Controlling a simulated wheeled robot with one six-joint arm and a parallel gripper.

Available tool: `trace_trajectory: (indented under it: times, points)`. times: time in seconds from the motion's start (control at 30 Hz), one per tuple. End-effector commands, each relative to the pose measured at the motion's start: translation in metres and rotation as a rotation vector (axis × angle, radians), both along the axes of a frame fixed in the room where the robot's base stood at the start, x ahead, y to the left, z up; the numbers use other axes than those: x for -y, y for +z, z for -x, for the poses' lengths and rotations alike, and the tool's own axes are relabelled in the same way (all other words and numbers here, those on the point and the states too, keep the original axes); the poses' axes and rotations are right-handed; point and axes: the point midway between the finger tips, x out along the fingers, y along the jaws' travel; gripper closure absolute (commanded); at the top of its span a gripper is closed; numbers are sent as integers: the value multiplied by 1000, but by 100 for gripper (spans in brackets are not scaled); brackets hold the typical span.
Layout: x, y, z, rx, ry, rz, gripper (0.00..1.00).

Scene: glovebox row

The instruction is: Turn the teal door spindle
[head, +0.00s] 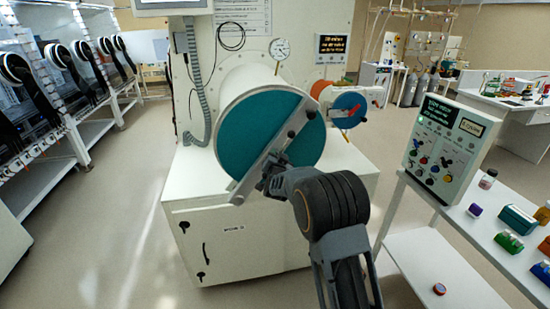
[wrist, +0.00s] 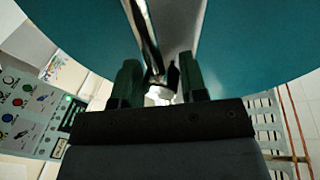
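The teal door (head: 245,135) is a large round disc on the end of a white cylinder, with a pale metal bar (head: 247,184) slanting across it from lower left to upper right. Dark knobs sit on the bar's upper part. The teal door (wrist: 245,45) fills the upper wrist view.
A smaller blue round port (head: 347,109) with a red handle is right of the door. A tilted control panel (head: 447,148) stands on a white side table (head: 480,238) with several small items at right. Open floor (head: 110,240) lies at left.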

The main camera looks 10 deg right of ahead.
Motion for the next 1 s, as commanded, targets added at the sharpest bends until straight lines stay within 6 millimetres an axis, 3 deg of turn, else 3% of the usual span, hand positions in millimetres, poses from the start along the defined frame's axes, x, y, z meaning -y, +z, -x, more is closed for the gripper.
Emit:
trace_trajectory:
  times: [0.07,0.5,0.77,0.8,1.0]
  points:
    - [0,0,0,0,0,0,61]
    - [-1,0,0,0,1,0,100]
    - [-1,0,0,0,1,0,100]
    - [-19,0,0,1,8,-2,100]
    - [4,-1,0,1,-7,20,100]
